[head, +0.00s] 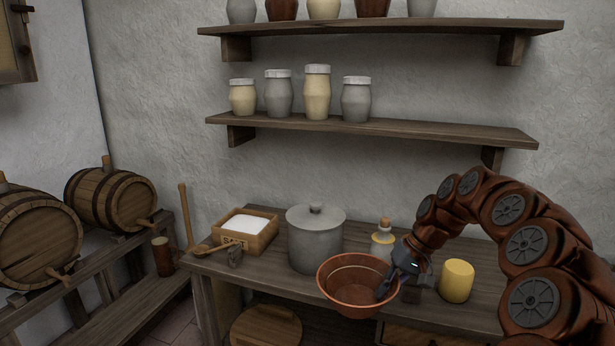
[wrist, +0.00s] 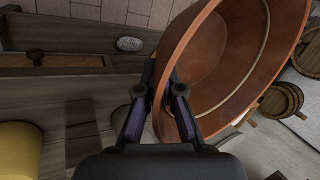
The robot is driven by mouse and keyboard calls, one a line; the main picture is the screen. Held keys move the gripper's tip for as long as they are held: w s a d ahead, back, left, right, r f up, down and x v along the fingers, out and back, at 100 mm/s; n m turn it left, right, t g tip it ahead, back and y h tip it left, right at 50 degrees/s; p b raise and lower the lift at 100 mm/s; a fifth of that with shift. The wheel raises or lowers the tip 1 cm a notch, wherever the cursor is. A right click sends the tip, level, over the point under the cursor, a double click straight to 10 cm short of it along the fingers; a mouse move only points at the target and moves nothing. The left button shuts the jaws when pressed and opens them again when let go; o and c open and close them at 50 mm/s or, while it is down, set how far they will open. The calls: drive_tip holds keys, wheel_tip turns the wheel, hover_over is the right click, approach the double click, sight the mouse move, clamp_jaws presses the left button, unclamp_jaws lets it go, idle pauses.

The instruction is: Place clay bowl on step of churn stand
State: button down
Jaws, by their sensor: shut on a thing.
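The clay bowl (head: 343,292) is reddish brown and round, with a wide open mouth. It is held roughly level in front of the table's front edge, near the grey lidded pot. My gripper (head: 388,287) is shut on the bowl's right rim. In the wrist view the bowl (wrist: 230,60) fills the upper right, and my gripper's fingers (wrist: 162,100) pinch its wall. The bowl looks empty. I cannot make out a churn stand for certain in either view.
The table (head: 270,275) carries a salt box (head: 247,232), a grey lidded pot (head: 315,245), a corked bottle (head: 383,243) and a yellow cylinder (head: 457,281). A round wooden lid (head: 265,328) shows below. Barrels (head: 110,198) lie on a rack at left. Shelves (head: 370,125) hold jars above.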

sight(391, 291)
drive_tip(key=shift+f+b, duration=0.7)
drive_tip(key=shift+s+r+p, duration=0.1)
drive_tip(key=shift+r+p, duration=0.3)
drive_tip(key=shift+p, duration=0.55)
drive_tip(key=shift+r+p, duration=0.25)
drive_tip(key=shift+p, duration=0.8)
drive_tip(key=shift+s+r+p, duration=0.15)
drive_tip(key=shift+r+p, duration=0.2)
drive_tip(key=shift+p, duration=0.8)
drive_tip(key=p, duration=0.3)
drive_tip(key=shift+s+r, duration=0.25)
drive_tip(key=shift+r, duration=0.15)
drive_tip(key=s+p, duration=0.1)
drive_tip(key=p, duration=0.3)
drive_tip(key=shift+r, duration=0.4)
drive_tip(key=shift+s+p, duration=0.35)
drive_tip(key=shift+p, duration=0.75)
